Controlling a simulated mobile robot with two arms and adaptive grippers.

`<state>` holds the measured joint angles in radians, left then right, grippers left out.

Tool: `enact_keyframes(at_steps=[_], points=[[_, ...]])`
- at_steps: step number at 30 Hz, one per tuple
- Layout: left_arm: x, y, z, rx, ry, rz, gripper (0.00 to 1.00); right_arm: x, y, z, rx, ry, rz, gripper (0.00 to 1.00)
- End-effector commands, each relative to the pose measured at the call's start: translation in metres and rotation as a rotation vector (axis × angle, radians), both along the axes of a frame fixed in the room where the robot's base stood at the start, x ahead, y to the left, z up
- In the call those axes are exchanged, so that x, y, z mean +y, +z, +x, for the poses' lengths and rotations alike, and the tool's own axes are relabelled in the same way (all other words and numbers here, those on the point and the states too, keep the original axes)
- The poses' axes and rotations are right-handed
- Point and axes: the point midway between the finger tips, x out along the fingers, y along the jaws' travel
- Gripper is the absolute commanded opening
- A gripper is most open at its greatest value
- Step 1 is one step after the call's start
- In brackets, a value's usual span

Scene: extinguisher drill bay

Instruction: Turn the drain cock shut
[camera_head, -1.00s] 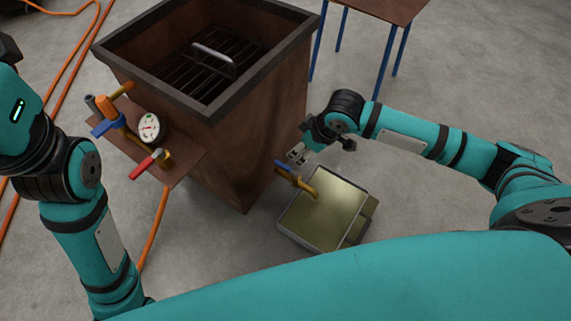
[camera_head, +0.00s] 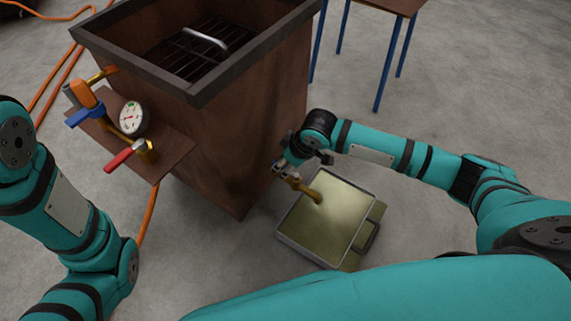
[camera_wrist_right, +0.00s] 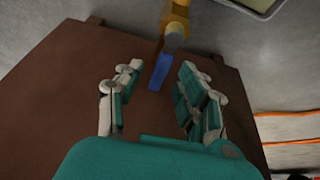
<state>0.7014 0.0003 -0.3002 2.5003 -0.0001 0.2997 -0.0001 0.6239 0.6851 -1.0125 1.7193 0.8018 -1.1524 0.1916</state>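The drain cock has a brass body and spout (camera_head: 310,190) low on the near right side of the brown metal tank (camera_head: 225,130). Its spout hangs over a shallow tray (camera_head: 335,215). In the right wrist view I see the brass body (camera_wrist_right: 174,28) and the blue lever (camera_wrist_right: 160,72). My right gripper (camera_wrist_right: 160,80) is open, with its two fingers on either side of the lever and gaps to both. In the head view the right gripper (camera_head: 284,170) is at the cock and mostly hides the lever. My left gripper is out of view.
A brown shelf (camera_head: 170,160) on the tank carries a gauge (camera_head: 131,118), a red-handled valve (camera_head: 122,158) and a blue-handled valve (camera_head: 82,117). A blue-legged table (camera_head: 385,60) stands behind. Orange hoses (camera_head: 60,75) lie at left. Floor at right is clear.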

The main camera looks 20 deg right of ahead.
Motion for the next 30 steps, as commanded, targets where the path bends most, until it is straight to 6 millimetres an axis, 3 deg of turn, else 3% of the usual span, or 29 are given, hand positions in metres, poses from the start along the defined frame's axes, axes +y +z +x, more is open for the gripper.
enact_keyframes(at_steps=[2, 11, 23, 30], points=[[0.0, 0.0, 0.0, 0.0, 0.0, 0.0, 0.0, 0.0, 0.0, 0.0, 0.0, 0.0, 0.0, 0.38], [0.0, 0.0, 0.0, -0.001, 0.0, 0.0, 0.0, 0.0, 0.0, 0.0, 0.001, 0.0, -0.001, 0.01], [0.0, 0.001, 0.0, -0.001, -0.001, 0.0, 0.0, 0.0, 0.0, 0.0, 0.001, -0.001, 0.0, 0.0], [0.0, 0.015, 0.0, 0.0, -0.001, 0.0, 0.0, -0.001, 0.003, -0.001, 0.004, -0.021, -0.002, 0.0]])
